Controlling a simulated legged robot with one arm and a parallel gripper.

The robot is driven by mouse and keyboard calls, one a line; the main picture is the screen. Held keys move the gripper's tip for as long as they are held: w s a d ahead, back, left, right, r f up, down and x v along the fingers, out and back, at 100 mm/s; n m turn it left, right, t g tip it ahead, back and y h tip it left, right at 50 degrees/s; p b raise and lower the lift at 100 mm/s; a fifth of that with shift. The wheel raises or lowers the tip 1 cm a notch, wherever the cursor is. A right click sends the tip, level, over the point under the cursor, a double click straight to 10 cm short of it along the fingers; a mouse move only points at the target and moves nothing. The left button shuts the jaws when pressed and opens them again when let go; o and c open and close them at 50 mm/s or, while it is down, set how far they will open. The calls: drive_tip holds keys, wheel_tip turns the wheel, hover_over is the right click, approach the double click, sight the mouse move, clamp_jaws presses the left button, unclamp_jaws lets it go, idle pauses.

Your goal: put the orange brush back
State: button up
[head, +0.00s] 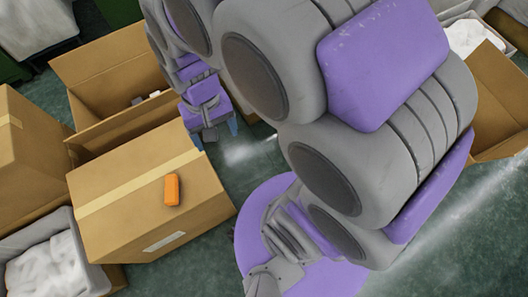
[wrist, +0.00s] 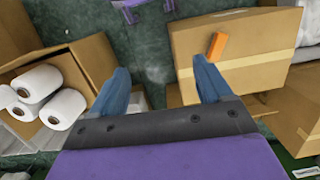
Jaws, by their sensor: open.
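The orange brush (head: 172,190) is a small orange block-like thing lying on top of a closed, taped cardboard box (head: 120,228). It also shows in the wrist view (wrist: 216,46), on the same box (wrist: 262,32), beyond the right finger. I cannot make out any bristles. My gripper (head: 214,132) is up and to the right of the brush in the head view, apart from it. In the wrist view, the blue fingers of my gripper (wrist: 161,66) are spread wide with nothing between them.
An open carton (head: 118,72) with a few small things inside stands behind the taped box. Another carton (head: 20,140) and a grey bin (head: 22,243) with white material are at the left. Green floor lies between.

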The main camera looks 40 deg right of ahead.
drive_tip(key=s+d+r, duration=0.2)
drive_tip(key=s, duration=0.4)
drive_tip(key=s+d+r+n, duration=0.1)
drive_tip(key=s+d+r, duration=0.1)
drive_tip(key=s, duration=0.4)
drive_tip(key=shift+s+d, duration=0.35)
drive_tip(key=shift+d, duration=0.1)
drive_tip(key=shift+c, duration=0.2)
